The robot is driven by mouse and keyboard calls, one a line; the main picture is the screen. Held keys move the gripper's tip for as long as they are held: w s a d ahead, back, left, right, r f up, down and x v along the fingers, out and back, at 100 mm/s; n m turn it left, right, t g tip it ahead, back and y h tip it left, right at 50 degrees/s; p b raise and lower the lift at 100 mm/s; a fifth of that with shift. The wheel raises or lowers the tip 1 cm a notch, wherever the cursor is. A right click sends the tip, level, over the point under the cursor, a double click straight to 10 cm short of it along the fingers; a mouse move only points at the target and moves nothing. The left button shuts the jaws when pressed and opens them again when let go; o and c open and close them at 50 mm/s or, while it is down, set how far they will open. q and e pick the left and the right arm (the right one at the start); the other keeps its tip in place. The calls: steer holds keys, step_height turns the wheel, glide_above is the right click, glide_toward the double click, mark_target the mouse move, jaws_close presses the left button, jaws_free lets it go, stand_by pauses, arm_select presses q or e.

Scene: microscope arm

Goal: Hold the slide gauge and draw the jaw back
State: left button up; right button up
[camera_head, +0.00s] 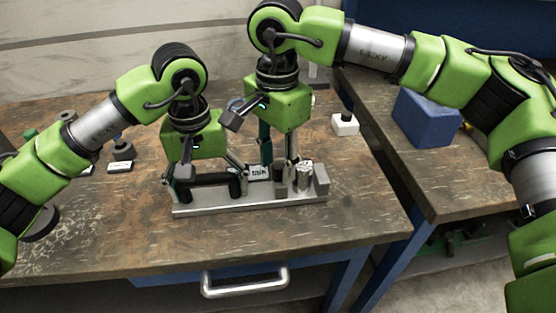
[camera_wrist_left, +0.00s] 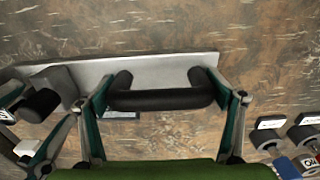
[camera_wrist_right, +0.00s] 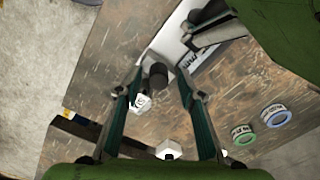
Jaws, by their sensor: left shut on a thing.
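The slide gauge lies on the workbench, its pale metal base rail (camera_head: 250,203) running left to right. It has a black bar handle (camera_head: 208,187) at the left, a dark jaw post (camera_head: 280,187) right of the middle, and a silver piece and grey end block (camera_head: 321,181) at the right. My left gripper (camera_head: 212,173) is shut on the handle, one finger at each end, as the left wrist view shows on the handle (camera_wrist_left: 160,99). My right gripper (camera_head: 279,166) is open above the jaw post. In the right wrist view the post's dark top (camera_wrist_right: 157,75) sits between the fingers, with visible gaps.
A white block with a black knob (camera_head: 345,124) stands behind and to the right. A blue box (camera_head: 427,118) sits on the right-hand bench. Small labelled items (camera_head: 120,166) lie at the left. The bench front before the rail is clear. My two grippers are close together.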

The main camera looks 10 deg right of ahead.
mark_target(277, 164)
arm_select(q)
steer(key=shift+r, duration=0.1)
arm_select(e)
step_height(277, 164, up, 12)
stand_by(0.5)
arm_select(q)
steer(key=o, duration=2)
steer(key=shift+s, duration=0.1)
